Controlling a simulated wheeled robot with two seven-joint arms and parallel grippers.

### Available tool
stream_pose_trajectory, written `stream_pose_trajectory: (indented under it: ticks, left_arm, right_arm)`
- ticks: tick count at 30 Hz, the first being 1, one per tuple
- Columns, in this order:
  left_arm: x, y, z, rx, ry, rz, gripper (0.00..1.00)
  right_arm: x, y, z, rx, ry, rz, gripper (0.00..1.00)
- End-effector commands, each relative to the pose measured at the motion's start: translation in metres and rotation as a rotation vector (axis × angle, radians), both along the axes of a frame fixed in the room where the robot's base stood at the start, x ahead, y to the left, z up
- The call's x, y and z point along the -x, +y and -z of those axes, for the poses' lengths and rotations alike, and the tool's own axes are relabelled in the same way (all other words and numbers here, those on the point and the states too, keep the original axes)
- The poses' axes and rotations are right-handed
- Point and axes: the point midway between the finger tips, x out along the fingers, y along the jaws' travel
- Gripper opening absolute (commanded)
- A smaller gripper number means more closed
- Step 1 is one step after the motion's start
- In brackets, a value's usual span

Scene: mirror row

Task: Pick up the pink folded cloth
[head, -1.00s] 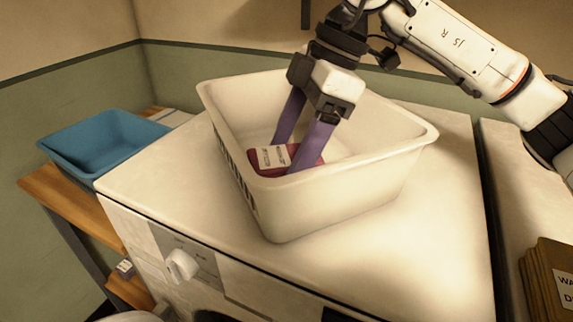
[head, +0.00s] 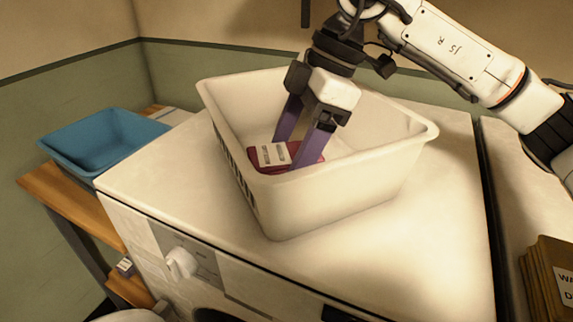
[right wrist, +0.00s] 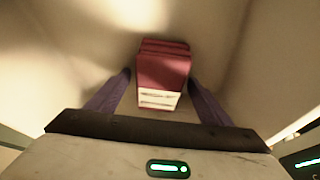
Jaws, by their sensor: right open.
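The pink folded cloth (head: 268,166) lies on the floor of the white basket (head: 340,205), near its left side. It bears a white printed label. In the right wrist view the cloth (right wrist: 162,72) shows dark pink, between and ahead of the two purple fingers. My right gripper (head: 286,150) reaches down into the basket from above and is open, with its fingertips at the cloth. The right gripper (right wrist: 160,82) has a finger on either side of the cloth, with gaps showing. The near finger covers part of the cloth in the head view. My left gripper is not in view.
The white basket stands on a white washing machine (head: 430,240), its walls close around the right gripper. A blue tub (head: 105,142) sits on a wooden shelf at the left. Brown labelled boards (head: 548,280) stand at the lower right. The machine's top is otherwise clear.

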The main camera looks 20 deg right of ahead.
Motion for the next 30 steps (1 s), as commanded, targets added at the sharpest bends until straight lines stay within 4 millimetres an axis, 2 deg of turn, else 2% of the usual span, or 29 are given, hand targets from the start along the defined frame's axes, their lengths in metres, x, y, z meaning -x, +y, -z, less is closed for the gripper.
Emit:
stream_pose_trajectory:
  ticks: [3,11,18,23,26,30]
  left_arm:
    - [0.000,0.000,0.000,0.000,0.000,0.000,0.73]
    - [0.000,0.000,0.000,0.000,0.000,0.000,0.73]
    - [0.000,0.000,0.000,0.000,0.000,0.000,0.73]
    - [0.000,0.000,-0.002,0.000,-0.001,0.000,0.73]
    - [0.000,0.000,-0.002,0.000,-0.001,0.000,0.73]
    - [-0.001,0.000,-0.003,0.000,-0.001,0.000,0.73]
  right_arm:
    - [0.000,0.000,0.000,0.000,0.000,0.000,0.72]
    - [0.000,0.000,0.000,0.000,0.000,0.000,0.28]
    - [0.000,0.000,-0.001,-0.001,-0.001,0.000,0.28]
    - [0.000,0.000,-0.009,-0.002,-0.002,0.001,0.28]
    - [-0.001,0.000,-0.020,-0.001,-0.003,0.000,0.28]
    - [-0.001,0.001,-0.048,-0.003,-0.006,0.001,0.28]
